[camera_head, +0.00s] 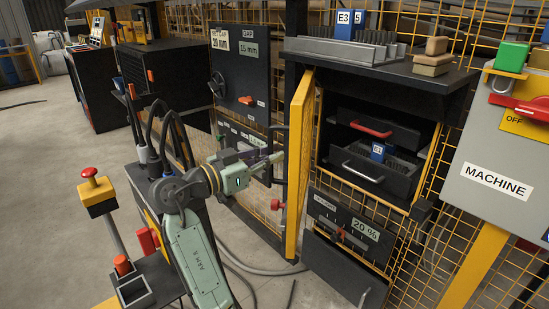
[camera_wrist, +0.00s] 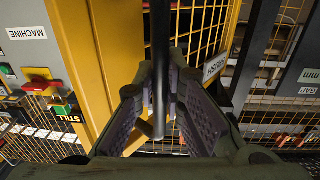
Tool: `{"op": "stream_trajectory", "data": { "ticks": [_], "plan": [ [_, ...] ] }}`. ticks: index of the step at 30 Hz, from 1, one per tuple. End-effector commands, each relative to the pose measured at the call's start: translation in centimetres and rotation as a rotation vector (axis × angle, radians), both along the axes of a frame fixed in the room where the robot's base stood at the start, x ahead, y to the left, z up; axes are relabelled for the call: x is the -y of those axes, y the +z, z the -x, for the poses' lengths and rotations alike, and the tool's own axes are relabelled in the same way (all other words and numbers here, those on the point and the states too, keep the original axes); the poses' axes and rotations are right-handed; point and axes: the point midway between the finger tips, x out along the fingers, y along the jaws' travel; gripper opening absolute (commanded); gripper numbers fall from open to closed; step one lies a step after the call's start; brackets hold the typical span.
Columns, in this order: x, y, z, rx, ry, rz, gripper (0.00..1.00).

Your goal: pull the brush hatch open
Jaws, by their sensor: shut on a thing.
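The brush hatch (camera_head: 299,115), a yellow-framed mesh door, stands swung open in the head view, seen nearly edge-on. My gripper (camera_head: 274,158) is at the hatch's outer face, left of the yellow edge. In the wrist view its ridged pads (camera_wrist: 160,108) are shut around the dark upright handle bar (camera_wrist: 160,55). The contact is small and partly hidden in the head view.
Behind the hatch the cabinet opening shows a red-handled drawer (camera_head: 372,128) and a grey-handled drawer (camera_head: 372,176) with an E1 tag. A red knob (camera_head: 277,205) sits below my gripper. The grey MACHINE box (camera_head: 475,150) stands right.

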Motion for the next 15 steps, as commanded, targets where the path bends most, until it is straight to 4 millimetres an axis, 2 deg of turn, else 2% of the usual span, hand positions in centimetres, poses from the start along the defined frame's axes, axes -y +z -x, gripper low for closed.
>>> {"op": "stream_trajectory", "data": {
  "ticks": [10, 11, 15],
  "plan": [
    [-0.12, -0.04, -0.06, -0.001, 0.002, 0.001, 0.0],
    [-0.11, -0.03, -0.06, -0.001, 0.002, 0.001, 0.11],
    [-0.09, -0.02, -0.06, -0.001, 0.002, 0.001, 0.2]
  ]
}}
